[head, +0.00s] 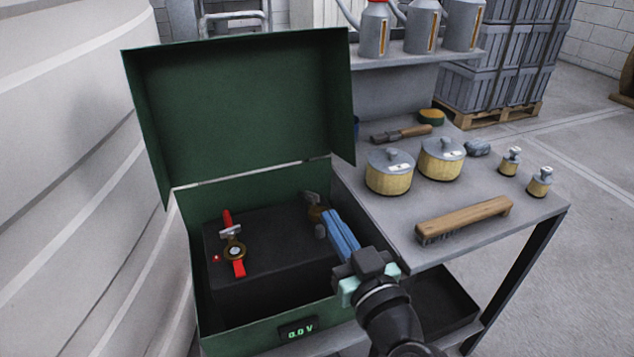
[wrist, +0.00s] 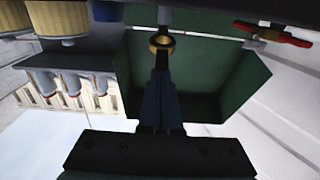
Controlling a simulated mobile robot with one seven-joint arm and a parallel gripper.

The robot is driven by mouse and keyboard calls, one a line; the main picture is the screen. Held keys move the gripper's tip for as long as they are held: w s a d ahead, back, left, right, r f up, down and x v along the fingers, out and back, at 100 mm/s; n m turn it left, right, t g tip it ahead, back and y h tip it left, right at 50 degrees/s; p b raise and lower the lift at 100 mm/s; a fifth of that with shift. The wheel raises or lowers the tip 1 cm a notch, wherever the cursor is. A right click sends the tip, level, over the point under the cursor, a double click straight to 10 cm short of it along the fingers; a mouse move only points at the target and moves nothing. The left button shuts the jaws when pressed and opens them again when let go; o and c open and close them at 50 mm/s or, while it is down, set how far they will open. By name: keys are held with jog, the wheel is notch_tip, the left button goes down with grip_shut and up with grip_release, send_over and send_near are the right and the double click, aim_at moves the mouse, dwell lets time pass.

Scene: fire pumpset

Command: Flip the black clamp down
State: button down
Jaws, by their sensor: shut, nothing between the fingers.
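The black clamp (head: 313,200) is at the right side of the black battery (head: 265,255), inside the open green box (head: 240,110). Its brass ring shows in the wrist view (wrist: 162,42); the rest of it is mostly hidden by my fingers. The position of its lever is hard to tell. My gripper (head: 326,214) has blue fingers, shut and empty, with the tips right at the clamp; I cannot tell whether they touch it. In the wrist view the fingertips (wrist: 162,62) lie just below the brass ring. The red clamp (head: 234,250) sits on the battery's left side.
The box lid stands open behind the battery. A display (head: 298,329) on the box front reads 0.0 V. A grey table (head: 480,200) at the right holds two yellow pots, a brush (head: 465,220) and small weights. A large pale tank (head: 70,180) stands close on the left.

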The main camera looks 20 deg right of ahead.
aim_at(335, 256)
jog(key=f+t+b, duration=0.1)
jog(key=f+b, duration=0.1)
jog(key=b, duration=0.4)
jog(key=f+t+b, duration=0.1)
jog(key=f+b, duration=0.1)
jog(key=b, duration=0.4)
jog(key=s+f+t+b, duration=0.1)
jog(key=b, duration=0.4)
jog(key=shift+f+t+b, duration=0.3)
jog(key=shift+f+b, duration=0.25)
jog(key=shift+b, duration=0.75)
